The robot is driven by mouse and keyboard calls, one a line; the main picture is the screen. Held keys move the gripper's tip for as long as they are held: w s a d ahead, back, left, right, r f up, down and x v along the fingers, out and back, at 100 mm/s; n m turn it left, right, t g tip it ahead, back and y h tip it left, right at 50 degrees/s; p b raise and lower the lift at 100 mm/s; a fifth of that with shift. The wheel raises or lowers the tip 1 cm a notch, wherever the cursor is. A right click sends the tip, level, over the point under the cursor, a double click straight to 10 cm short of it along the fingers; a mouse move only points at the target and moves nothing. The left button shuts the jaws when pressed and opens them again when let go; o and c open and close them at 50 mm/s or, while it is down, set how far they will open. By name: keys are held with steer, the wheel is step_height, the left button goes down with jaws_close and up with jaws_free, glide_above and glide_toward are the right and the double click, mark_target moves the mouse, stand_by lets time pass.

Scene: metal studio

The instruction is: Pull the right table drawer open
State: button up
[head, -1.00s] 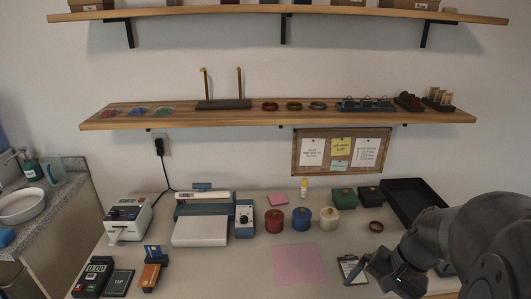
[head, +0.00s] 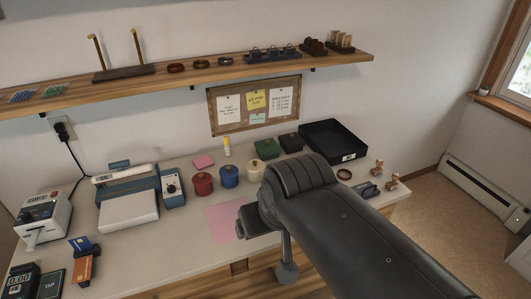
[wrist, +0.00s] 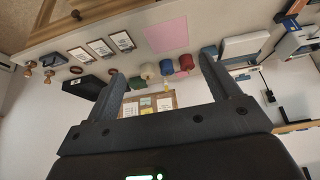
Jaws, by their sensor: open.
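The table front is mostly hidden behind my arm in the head view; a strip of wooden front (head: 240,278) shows below the top. In the wrist view, tilted round, a wooden drawer front with a round knob (wrist: 76,14) shows at the upper left, on the side of the wooden stamps. It appears to be the right drawer, and I see no gap that shows it open. My gripper (wrist: 165,72) is open and empty, its two fingers apart, pointing toward the tabletop and wall. The knob is outside the fingers, to their upper left. My fingers cannot be made out in the head view.
The tabletop (head: 180,240) holds a pink sheet (head: 228,222), red (head: 202,183) and blue (head: 229,175) pots, a black tray (head: 335,140) and stamps (head: 391,183). A shelf (head: 200,78) spans the wall above. Open floor (head: 455,220) lies right of the table.

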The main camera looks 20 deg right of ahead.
steer(key=shift+f, duration=0.15)
steer(key=c, duration=0.3)
steer(key=w+d+f+m+g+y, duration=0.1)
steer(key=f+m+y, duration=0.1)
steer(key=f, duration=0.1)
steer(key=w+d+f+m+g+y, duration=0.1)
steer(key=w+f+m+g+y, duration=0.1)
steer(key=f+m, duration=0.1)
steer(key=w+d+f+m+g+y, duration=0.1)
steer(key=w+f+m+g, duration=0.1)
steer(key=f, duration=0.2)
steer(key=shift+w+d+f+y, duration=0.25)
steer(key=shift+d+f+y, duration=0.05)
steer(key=shift+f+y, duration=0.1)
steer(key=c, duration=0.3)
steer(key=w+d+f+m+t+y, duration=0.3)
steer(key=d+f+m+t, duration=0.2)
steer(key=d+f+m, duration=0.25)
steer(key=w+d+f+m+t+y, duration=0.2)
steer(key=d+f+m+t+y, duration=0.15)
steer(key=d+f+m, duration=0.4)
steer(key=s+d+f+m+t+h, duration=0.4)
steer(key=d+f+m+h, duration=0.2)
steer(key=d+f+m, duration=0.15)
steer(key=s+d+f+m+t+h, duration=0.45)
steer(key=d+f+m+h, duration=0.2)
steer(key=f, duration=0.25)
steer(key=w, duration=1.1)
steer(key=shift+a+f, duration=0.2)
steer(key=shift+a, duration=0.1)
